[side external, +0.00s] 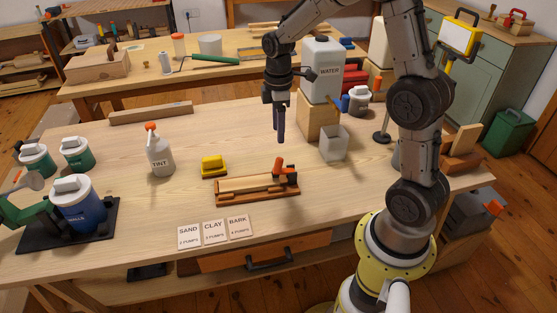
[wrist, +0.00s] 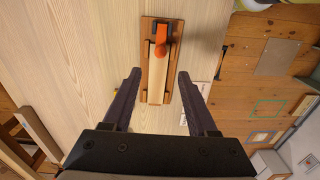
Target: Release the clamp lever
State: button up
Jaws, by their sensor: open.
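The clamp is a wooden base (side external: 233,197) with a pale board (side external: 240,185) lying along it, near the front middle of the table. Its orange lever (side external: 279,166) stands up at the right end in the side view. In the wrist view the orange lever (wrist: 161,46) is at the far end of the pale board (wrist: 157,80), beyond my fingertips. My gripper (side external: 280,138) is above the table, just behind and over the lever, pointing down. In the wrist view my gripper (wrist: 159,75) is open and empty, with the clamp showing between its fingers.
A grey open cup (side external: 334,143) and the water container (side external: 321,70) on a wooden block stand right of my gripper. A yellow block (side external: 213,166) and the TINT bottle (side external: 160,153) are to the left. Cards (side external: 214,231) lie in front. The table between is clear.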

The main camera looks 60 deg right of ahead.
aim_at(279, 159)
notch_tip(279, 159, down, 12)
jog(key=shift+r, duration=0.2)
grip_shut()
dwell(0.5)
jog(key=shift+r, duration=0.1)
dwell(0.9)
